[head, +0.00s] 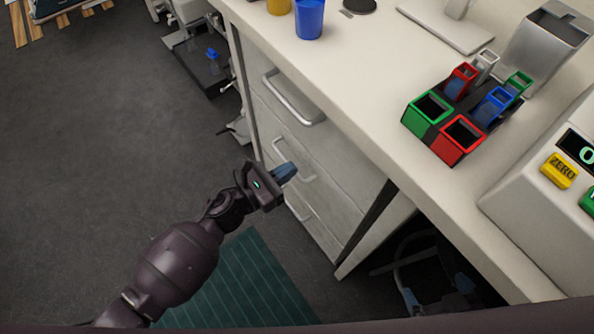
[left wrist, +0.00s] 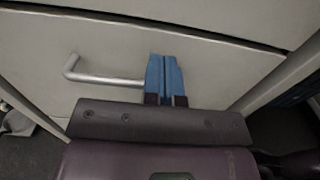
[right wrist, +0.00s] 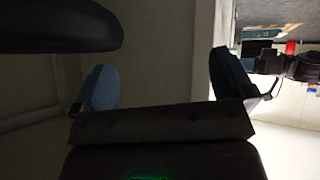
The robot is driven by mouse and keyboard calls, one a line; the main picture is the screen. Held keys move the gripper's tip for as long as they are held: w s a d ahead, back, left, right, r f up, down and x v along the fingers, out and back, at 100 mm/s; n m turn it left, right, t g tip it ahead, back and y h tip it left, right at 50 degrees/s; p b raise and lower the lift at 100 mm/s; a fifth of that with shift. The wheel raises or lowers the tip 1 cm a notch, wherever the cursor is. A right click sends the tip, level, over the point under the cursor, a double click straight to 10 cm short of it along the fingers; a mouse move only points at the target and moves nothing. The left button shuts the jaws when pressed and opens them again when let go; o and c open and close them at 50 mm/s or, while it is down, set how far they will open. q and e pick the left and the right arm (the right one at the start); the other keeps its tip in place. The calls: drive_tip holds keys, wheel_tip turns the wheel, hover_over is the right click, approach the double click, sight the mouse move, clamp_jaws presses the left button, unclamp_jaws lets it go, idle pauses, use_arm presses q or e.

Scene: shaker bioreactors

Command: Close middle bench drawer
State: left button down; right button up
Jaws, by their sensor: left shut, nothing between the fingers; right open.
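The bench drawers are a white stack under the counter. The middle drawer (head: 325,174) has a pale bar handle (head: 306,176), partly hidden behind my left gripper. It looks about flush with its neighbours; I cannot tell whether a small gap is left. My left gripper (head: 285,172) is shut and empty in front of this drawer. In the left wrist view its blue fingers (left wrist: 166,78) point at a drawer front (left wrist: 220,75), at the right end of a metal handle (left wrist: 100,78). Whether they touch is unclear. My right gripper (right wrist: 165,85) is open and empty, seen only in the right wrist view.
The top drawer handle (head: 293,98) is above and the bottom drawer handle (head: 297,208) below. The counter (head: 345,95) holds a blue cup (head: 310,18), a rack with coloured boxes (head: 460,138) and a scale-like device (head: 550,200). Open floor (head: 100,150) lies left of the drawers.

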use_arm(q)
drive_tip(key=v, duration=1)
drive_tip(key=shift+p, duration=0.3)
